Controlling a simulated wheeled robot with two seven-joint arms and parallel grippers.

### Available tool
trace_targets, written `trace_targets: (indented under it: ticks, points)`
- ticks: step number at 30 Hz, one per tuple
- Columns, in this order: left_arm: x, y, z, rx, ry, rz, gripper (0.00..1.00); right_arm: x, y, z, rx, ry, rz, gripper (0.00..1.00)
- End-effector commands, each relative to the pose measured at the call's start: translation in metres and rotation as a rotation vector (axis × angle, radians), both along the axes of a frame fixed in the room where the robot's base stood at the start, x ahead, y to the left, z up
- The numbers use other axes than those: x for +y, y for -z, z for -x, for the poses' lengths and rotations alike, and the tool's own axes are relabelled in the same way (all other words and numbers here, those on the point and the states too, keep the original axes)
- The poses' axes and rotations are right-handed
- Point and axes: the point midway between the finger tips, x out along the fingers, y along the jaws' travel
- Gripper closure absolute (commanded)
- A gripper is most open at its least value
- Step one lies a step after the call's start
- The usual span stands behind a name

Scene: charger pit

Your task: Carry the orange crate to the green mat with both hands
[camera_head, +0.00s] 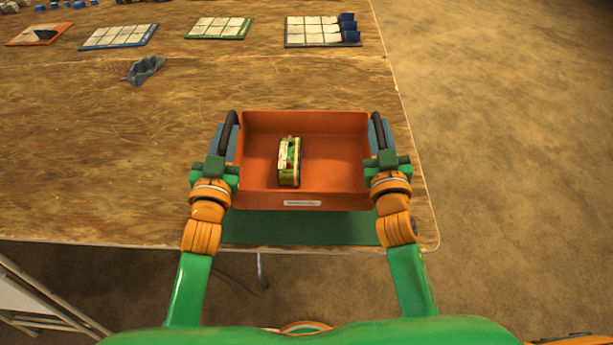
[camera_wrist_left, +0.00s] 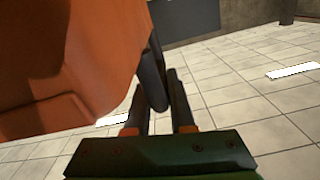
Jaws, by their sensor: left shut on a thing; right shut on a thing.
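The orange crate (camera_head: 345,200) is at the table's front right, open side up, with a white label on its near wall. A dark handle (camera_head: 229,132) is on its left side and another (camera_head: 383,130) on its right. My left gripper (camera_head: 222,160) is shut on the left handle; the left wrist view shows its fingers (camera_wrist_left: 158,92) at the dark handle beside the orange wall. My right gripper (camera_head: 386,157) is shut on the right handle. The green mat (camera_head: 300,229) shows below the crate's near wall; the crate hides the rest. I cannot tell whether they touch.
A small green and yellow item (camera_head: 289,165) is inside the crate. A crumpled grey cloth (camera_head: 145,70) lies at the table's back left. Several flat gridded boards, such as the blue one (camera_head: 119,37), lie along the back. The table's left middle is clear.

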Motion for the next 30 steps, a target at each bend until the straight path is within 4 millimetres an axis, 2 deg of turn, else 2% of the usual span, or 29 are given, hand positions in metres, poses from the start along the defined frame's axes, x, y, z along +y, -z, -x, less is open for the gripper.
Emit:
trace_targets:
  ticks: [5,10,22,23,26,30]
  points:
    - [0.004,0.0,-0.001,-0.002,-0.009,-0.007,1.0,-0.004,0.001,0.0,-0.001,0.01,0.007,1.0]
    - [0.004,0.009,-0.001,-0.002,-0.009,-0.007,1.0,-0.004,0.009,0.0,-0.001,0.01,0.007,1.0]
    - [0.004,0.053,0.0,-0.002,-0.009,-0.007,1.0,-0.004,0.053,0.0,-0.001,0.01,0.007,1.0]
    - [0.004,0.053,0.0,0.002,-0.01,-0.007,0.75,-0.004,0.054,0.0,0.002,0.011,0.007,0.76]
    - [0.004,0.048,0.0,0.001,-0.008,-0.006,0.48,-0.003,0.048,0.0,0.003,0.009,0.005,0.49]
    - [0.002,0.048,0.0,0.001,-0.006,-0.004,0.48,-0.002,0.048,0.0,0.001,0.005,0.003,0.48]
